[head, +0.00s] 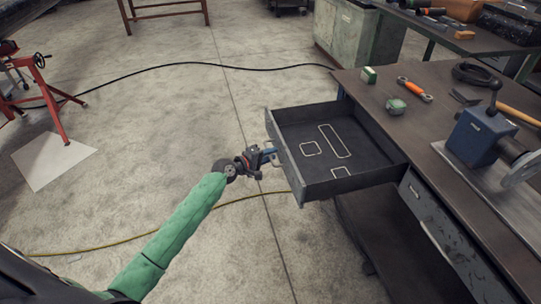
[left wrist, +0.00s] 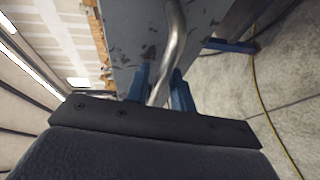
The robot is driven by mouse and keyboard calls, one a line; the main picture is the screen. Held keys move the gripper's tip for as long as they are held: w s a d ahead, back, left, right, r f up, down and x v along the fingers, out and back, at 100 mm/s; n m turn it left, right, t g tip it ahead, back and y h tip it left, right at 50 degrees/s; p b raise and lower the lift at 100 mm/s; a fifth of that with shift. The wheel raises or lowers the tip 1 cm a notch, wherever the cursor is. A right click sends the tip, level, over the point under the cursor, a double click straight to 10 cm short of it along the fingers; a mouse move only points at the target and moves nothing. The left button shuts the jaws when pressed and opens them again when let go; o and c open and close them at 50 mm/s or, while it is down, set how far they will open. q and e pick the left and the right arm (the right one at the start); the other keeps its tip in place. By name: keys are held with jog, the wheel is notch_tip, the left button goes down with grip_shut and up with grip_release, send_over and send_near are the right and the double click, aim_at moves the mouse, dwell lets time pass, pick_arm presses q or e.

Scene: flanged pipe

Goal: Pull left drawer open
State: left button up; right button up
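The left drawer (head: 378,160) is pulled well out of the workbench and shows its dark inside, with several pale outlines on its floor. My left gripper (head: 269,155) is at the outer side of its front panel (head: 288,167). In the left wrist view, the drawer's curved metal handle (left wrist: 171,55) passes between the two blue fingers of my left gripper (left wrist: 160,90). The fingers look closed around the bar. The drawer's scratched grey front (left wrist: 130,35) is just beyond them. My right gripper is not in view.
The workbench top (head: 420,115) carries a vise (head: 478,135), an orange tool (head: 415,89) and small green boxes. A second drawer (head: 435,225) to the right is shut. A yellow cable (head: 130,240) and a black cable (head: 180,65) lie on the floor. The floor left of the drawer is mostly clear.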

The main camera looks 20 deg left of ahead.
pick_arm(q)
jog(key=shift+o, duration=0.5)
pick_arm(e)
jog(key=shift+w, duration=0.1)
